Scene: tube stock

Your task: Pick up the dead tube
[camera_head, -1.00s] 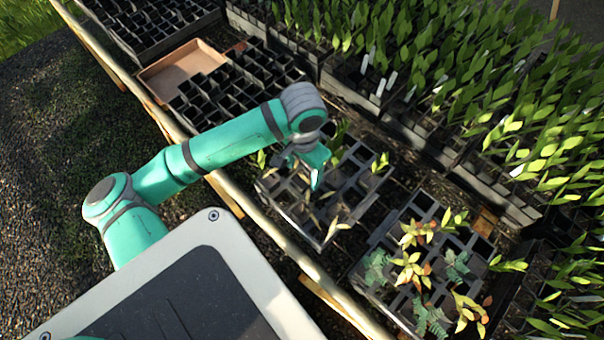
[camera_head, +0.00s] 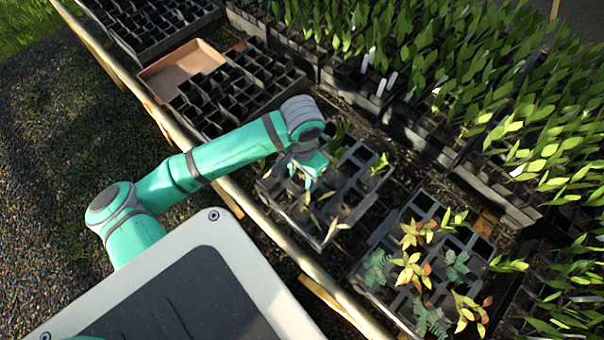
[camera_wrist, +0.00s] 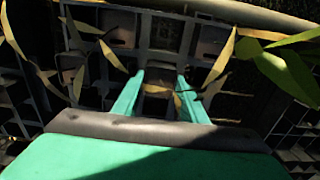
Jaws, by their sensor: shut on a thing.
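My gripper (camera_head: 309,178) is over the middle tray (camera_head: 290,222) of square tubes. In the wrist view my gripper (camera_wrist: 158,95) has its two teal fingers on either side of a dark square tube (camera_wrist: 158,78) with brown soil and is shut on it. A dry, tan, curled leaf (camera_wrist: 184,88) hangs at the tube's top. I cannot tell whether the tube is raised out of the tray. Other withered tan seedlings (camera_wrist: 108,52) stand close around the fingers. In the head view the gripper hides the held tube.
Green leaves (camera_wrist: 285,68) stand close on the right in the wrist view. A tray with red-yellow plants (camera_head: 420,265) is at the right. Empty tubes (camera_head: 225,95) and an orange-brown tray (camera_head: 180,68) lie behind left. Dense green seedlings (camera_head: 470,90) fill the back.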

